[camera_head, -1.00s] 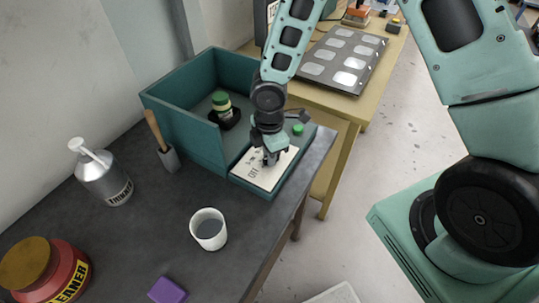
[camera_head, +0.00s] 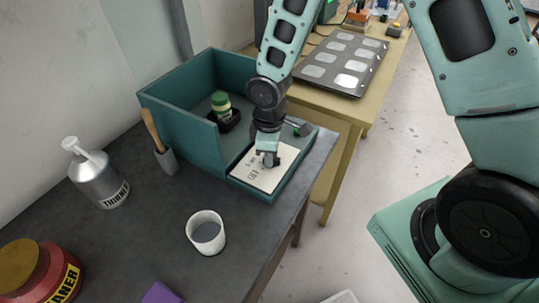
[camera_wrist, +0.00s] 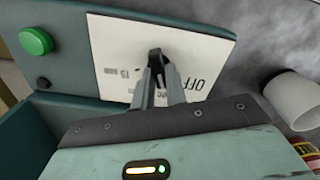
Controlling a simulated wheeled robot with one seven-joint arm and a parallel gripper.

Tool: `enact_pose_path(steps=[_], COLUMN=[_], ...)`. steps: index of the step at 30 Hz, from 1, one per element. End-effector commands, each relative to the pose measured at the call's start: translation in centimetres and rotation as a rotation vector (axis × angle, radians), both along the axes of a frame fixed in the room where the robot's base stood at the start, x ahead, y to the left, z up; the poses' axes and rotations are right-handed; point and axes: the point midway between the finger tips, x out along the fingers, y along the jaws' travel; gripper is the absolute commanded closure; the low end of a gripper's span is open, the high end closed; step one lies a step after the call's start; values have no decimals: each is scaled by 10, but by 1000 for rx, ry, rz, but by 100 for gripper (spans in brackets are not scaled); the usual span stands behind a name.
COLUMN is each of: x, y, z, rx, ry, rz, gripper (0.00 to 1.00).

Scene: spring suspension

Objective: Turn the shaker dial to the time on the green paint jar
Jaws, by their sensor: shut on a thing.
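The paint shaker (camera_head: 165,110) is a teal box with an open compartment and a pale dial plate (camera_head: 254,176). The green paint jar (camera_head: 221,103) stands in a dark holder inside it; any time on its label is too small to read. My gripper (camera_head: 269,160) is over the plate, closed around the dial's dark knob. In the wrist view the fingers grip the knob (camera_wrist: 155,55). The plate (camera_wrist: 115,40) shows "OFF" to the right of the knob and "15" with small text to its left. Other marks are partly hidden by the fingers.
A green button (camera_wrist: 36,41) sits beside the plate. On the dark bench are a white cup (camera_head: 206,232), a thinner bottle (camera_head: 98,178), a brush (camera_head: 158,140), a red cleaner tub (camera_head: 45,275) and a purple block (camera_head: 160,293). Floor lies to the right.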

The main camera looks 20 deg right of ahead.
Motion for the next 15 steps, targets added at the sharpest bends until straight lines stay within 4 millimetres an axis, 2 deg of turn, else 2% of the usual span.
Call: enact_pose_path(steps=[12, 13, 15], x=[1, 1, 1], y=[0, 0, 0], z=[0, 0, 0], rx=[1, 1, 1], ry=[-2, -2, -2], rz=[-8, -8, -8], gripper=[100, 84, 65])
